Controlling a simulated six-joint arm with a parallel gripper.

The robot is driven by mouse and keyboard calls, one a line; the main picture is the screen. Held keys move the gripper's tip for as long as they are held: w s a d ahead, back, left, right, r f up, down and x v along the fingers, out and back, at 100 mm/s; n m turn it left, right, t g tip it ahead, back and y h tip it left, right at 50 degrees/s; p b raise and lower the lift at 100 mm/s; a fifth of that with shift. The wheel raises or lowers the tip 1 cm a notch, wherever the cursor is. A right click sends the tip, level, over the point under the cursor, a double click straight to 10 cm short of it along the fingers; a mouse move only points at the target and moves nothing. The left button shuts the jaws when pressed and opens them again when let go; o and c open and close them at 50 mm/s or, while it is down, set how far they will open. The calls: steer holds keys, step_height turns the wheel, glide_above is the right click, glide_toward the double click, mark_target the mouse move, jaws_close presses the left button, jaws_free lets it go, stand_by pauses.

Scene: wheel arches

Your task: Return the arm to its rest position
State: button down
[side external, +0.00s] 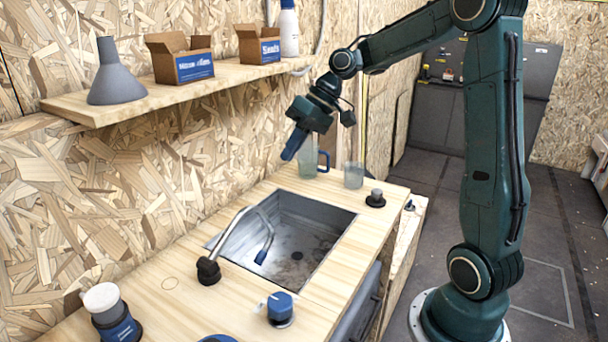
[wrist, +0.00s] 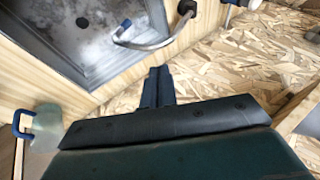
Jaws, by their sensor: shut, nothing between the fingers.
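My gripper (side external: 296,141) is in the air above the far end of the wooden counter, near the chipboard wall. Its blue fingers are together with nothing between them, and they point down and to the left. In the wrist view the closed fingers (wrist: 157,84) show against the chipboard wall and the counter's edge. My arm is bent, reaching from the base at the right over toward the wall.
Below are a sink (side external: 290,240) with a faucet (side external: 209,270), a blue-handled jug (side external: 308,160) and a clear glass (side external: 354,176). A shelf (side external: 180,92) with a grey funnel (side external: 117,75), two boxes and a bottle (side external: 289,30) juts from the wall.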

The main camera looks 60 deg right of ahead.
steer(key=s+a+r+n+h, duration=0.1)
steer(key=s+a+r+h, duration=0.2)
steer(key=s+a, duration=0.6)
steer(key=s+f+t+h, duration=0.1)
steer(key=s+h, duration=0.1)
steer(key=s, duration=1.1)
steer(key=shift+d+f, duration=0.35)
